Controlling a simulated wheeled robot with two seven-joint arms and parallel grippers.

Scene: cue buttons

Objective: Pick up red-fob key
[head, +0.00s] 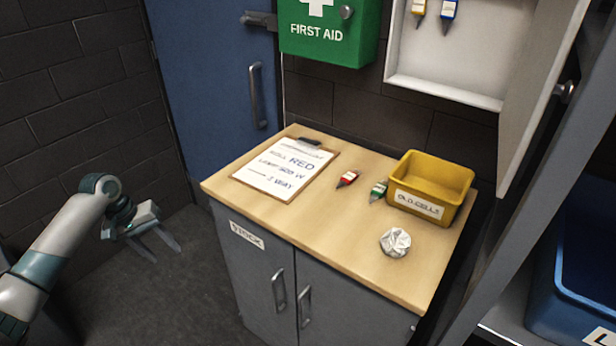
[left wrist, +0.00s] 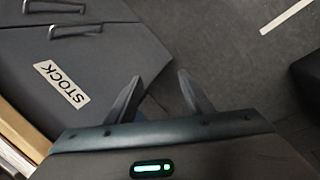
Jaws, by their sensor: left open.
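The red-fob key (head: 347,179) lies on the wooden top of the stock cabinet (head: 317,237), to the right of the clipboard. A green-fob key (head: 378,191) lies just right of it, beside the yellow bin. My left gripper (head: 164,250) is open and empty, out over the floor to the left of the cabinet and well apart from the keys. In the left wrist view the open fingers (left wrist: 160,92) show with the cabinet front behind them and no key in sight. My right gripper is not in view.
A clipboard (head: 286,169), a yellow bin (head: 432,187) and a crumpled paper ball (head: 395,242) are on the cabinet top. A green first aid box (head: 328,45) and an open white key box (head: 444,92) hang above. A blue bin (head: 580,290) stands at right.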

